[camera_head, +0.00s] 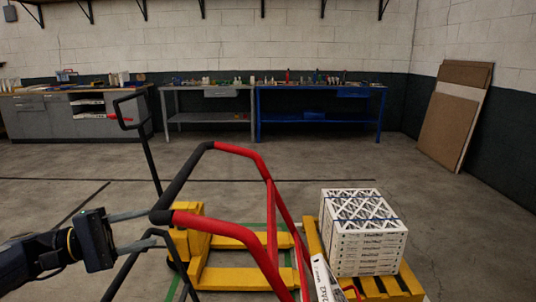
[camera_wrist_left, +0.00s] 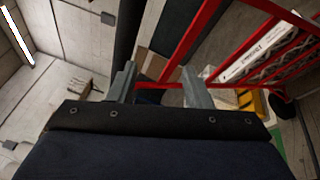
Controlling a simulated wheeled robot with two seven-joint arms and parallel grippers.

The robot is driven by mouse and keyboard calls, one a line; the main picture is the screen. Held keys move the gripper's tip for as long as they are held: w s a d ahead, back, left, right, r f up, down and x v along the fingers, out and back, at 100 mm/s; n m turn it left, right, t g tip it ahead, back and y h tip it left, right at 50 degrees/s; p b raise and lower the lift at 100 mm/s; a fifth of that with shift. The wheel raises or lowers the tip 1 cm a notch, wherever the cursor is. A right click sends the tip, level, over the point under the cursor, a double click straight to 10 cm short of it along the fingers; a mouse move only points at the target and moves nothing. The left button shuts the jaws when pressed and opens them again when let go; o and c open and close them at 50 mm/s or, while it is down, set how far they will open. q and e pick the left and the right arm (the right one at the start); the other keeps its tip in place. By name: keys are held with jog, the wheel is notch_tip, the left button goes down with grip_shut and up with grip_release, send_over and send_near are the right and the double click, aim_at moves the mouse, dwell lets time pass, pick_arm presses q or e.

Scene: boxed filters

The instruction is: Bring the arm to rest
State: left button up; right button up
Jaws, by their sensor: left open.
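My left gripper (camera_head: 150,229) comes in from the left in the head view, its two fingers apart. The fingers point at the black-gripped handle of a red and black tubular frame (camera_head: 235,236); I cannot tell whether they touch it. In the left wrist view, the gripper (camera_wrist_left: 158,82) has a gap between its fingers with nothing held in it. Red bars (camera_wrist_left: 192,45) show just beyond the fingers. My right gripper is in neither view.
A strapped stack of white boxed filters (camera_head: 368,250) sits on a yellow platform (camera_head: 405,285) at right. A white labelled box (camera_head: 322,280) shows by the frame. A grey bench (camera_head: 207,100) and blue bench (camera_head: 318,105) stand at the back wall. Floor before them is mostly clear.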

pick_arm(q)
jog(key=s+d+f+m+g+y, duration=0.1)
jog(key=s+d+f+g+y, duration=0.1)
jog(key=s+d+f+y, duration=0.35)
jog(key=s+d+f+m+g+y, duration=0.1)
jog(key=s+d+f+m+y, duration=0.15)
jog(key=s, duration=0.65)
jog(key=s+a+f+m+t+y, duration=0.25)
jog(key=s+f+y, duration=0.35)
jog(key=s+f, duration=0.4)
notch_tip(320, 180, up, 16)
jog(key=p, duration=1.5)
jog(key=shift+w+a+f+g+p, duration=0.2)
jog(key=shift+a+f+g+p, duration=0.05)
jog(key=shift+a+g+p, duration=0.1)
jog(key=shift+c, duration=1)
jog(key=shift+a, duration=0.1)
